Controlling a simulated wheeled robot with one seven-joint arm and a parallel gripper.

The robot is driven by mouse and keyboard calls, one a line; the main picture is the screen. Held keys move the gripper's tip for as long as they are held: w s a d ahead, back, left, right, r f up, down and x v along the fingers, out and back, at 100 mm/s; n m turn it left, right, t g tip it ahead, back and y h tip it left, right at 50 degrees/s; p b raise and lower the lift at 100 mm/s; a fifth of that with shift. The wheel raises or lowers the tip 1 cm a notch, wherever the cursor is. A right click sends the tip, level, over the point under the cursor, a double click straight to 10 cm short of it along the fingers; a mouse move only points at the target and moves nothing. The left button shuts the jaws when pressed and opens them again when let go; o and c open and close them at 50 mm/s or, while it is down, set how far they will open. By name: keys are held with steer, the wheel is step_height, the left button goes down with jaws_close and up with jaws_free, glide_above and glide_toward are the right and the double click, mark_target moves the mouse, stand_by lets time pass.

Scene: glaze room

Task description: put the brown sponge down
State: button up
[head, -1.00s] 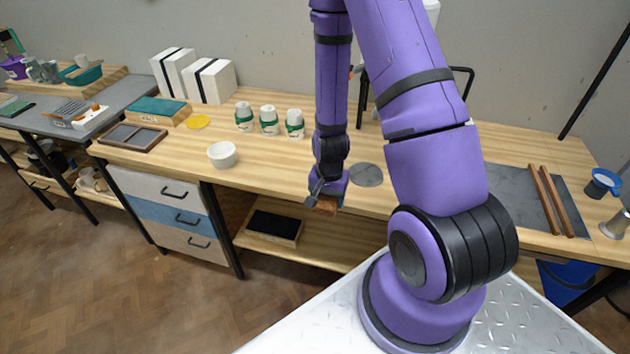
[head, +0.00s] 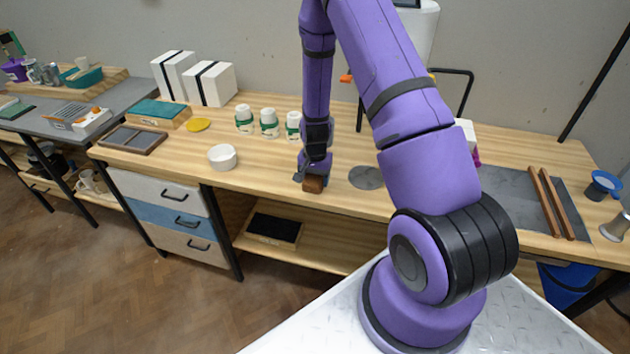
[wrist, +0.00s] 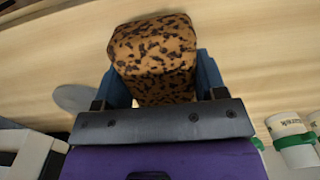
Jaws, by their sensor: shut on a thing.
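The brown sponge (wrist: 155,52) is speckled with dark spots and sits between the two blue fingers of my gripper (wrist: 160,82) in the wrist view. In the head view my gripper (head: 313,178) points down at the front part of the wooden bench (head: 270,180), shut on the sponge (head: 313,185). The sponge is at or just above the bench top near its front edge. I cannot tell whether it touches the wood.
A white bowl (head: 222,157) stands to the left, with several green-labelled jars (head: 269,124) behind. A grey disc (head: 366,177) lies just right of my gripper. Bare wood lies between bowl and gripper. A dark tray (head: 274,228) is on the shelf below.

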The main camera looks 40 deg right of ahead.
steer(key=shift+f, duration=0.55)
steer(key=o, duration=1)
steer(key=shift+f, duration=0.1)
steer(key=shift+o, duration=0.2)
